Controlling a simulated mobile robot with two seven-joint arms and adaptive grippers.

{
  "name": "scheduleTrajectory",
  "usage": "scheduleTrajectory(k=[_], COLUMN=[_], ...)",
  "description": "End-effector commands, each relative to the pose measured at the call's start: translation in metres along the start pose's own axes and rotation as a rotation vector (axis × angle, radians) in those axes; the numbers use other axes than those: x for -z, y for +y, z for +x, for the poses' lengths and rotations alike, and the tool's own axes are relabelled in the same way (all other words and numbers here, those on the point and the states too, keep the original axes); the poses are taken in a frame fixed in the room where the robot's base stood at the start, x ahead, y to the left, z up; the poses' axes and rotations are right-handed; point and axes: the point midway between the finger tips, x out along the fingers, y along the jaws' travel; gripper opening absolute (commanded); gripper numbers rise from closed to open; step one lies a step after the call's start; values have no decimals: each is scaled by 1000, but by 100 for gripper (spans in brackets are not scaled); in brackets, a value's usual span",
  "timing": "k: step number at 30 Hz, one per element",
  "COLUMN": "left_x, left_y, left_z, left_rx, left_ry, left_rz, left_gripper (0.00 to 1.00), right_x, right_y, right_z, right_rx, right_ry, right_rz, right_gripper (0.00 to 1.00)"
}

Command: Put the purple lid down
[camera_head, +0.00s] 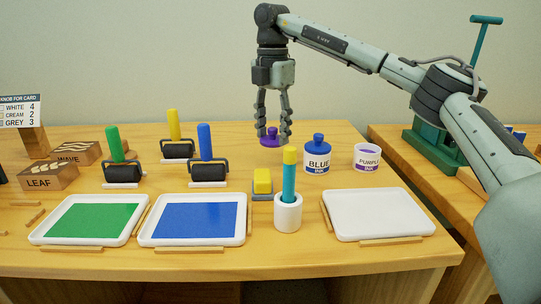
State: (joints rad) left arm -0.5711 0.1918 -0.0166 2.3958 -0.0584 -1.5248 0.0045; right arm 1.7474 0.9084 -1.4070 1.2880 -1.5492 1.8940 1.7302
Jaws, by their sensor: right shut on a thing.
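The purple lid (268,142) is between the fingertips of my right gripper (272,128). The gripper is shut on its knob and points downward at the back of the table. I cannot tell whether the lid touches the table or hangs just above it. The open purple ink pot (367,162) stands to the right, with purple ink showing at its top. My left gripper does not show.
The lidded blue ink pot (317,160) stands between lid and purple pot. Green (70,237), blue (158,241) and white (400,229) trays line the front. Rollers stand left, including a blue-handled one (205,142). Bare table (235,140) lies left of the lid.

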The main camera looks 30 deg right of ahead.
Motion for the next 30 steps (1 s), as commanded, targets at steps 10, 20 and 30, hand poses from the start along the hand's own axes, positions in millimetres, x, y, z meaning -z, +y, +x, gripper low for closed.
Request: scheduleTrajectory(k=[10,20,30], left_x=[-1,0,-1], left_y=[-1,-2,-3], left_z=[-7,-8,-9], left_rx=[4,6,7], left_ry=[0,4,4], left_rz=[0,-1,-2], left_gripper=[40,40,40], right_x=[0,0,0], right_y=[0,0,0], right_z=[51,56,59], right_rx=[0,-2,-2], right_ry=[0,0,0], right_rz=[-2,-2,-2], right_gripper=[35,35,68])
